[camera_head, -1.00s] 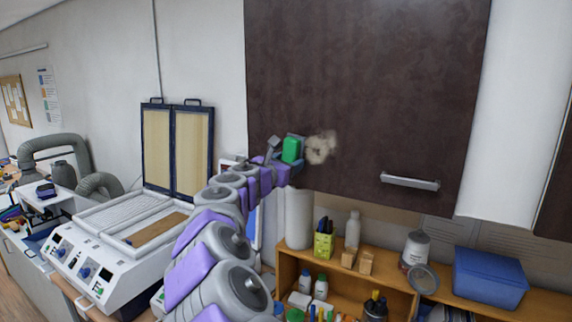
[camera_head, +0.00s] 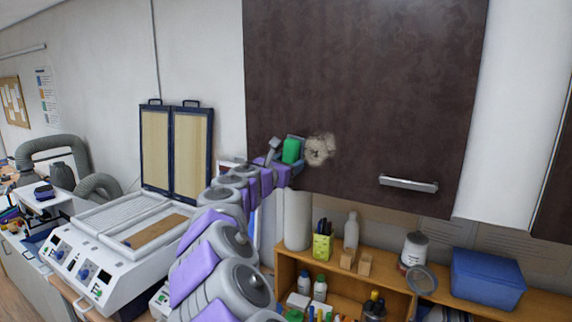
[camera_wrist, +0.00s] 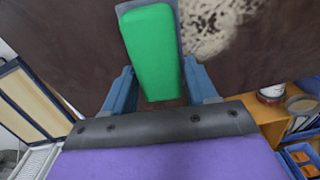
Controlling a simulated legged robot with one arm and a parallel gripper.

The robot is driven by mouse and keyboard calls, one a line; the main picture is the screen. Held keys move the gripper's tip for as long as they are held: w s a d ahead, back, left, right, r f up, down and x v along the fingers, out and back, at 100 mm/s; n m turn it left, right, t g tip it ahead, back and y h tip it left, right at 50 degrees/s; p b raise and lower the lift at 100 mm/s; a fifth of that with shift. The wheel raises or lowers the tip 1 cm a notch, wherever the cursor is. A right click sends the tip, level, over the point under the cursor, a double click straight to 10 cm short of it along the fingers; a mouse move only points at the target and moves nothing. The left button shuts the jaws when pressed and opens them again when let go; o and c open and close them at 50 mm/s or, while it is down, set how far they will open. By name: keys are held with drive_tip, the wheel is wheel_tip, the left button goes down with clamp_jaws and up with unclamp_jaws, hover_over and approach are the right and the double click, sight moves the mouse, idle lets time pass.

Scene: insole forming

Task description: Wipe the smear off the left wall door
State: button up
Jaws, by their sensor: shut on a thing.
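The left wall door (camera_head: 360,90) is a dark brown cabinet door with a metal handle (camera_head: 408,183) near its lower right. A beige, speckled smear (camera_head: 319,150) is on its lower left part; it also shows at the top of the wrist view (camera_wrist: 215,22). My gripper (camera_head: 283,152) is shut on a green sponge (camera_head: 292,151), just left of the smear. In the wrist view the green sponge (camera_wrist: 153,50) sits between the two blue fingers. Whether the sponge touches the door cannot be told.
Below the door, a wooden shelf (camera_head: 345,274) holds bottles, a yellow pen box (camera_head: 322,246) and a blue bin (camera_head: 487,278). A paper roll (camera_head: 297,220) stands under the door. A white forming machine (camera_head: 115,250) is at left.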

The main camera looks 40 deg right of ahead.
sight(287, 151)
drive_tip(key=shift+w+d, duration=0.15)
drive_tip(key=shift+d, duration=0.25)
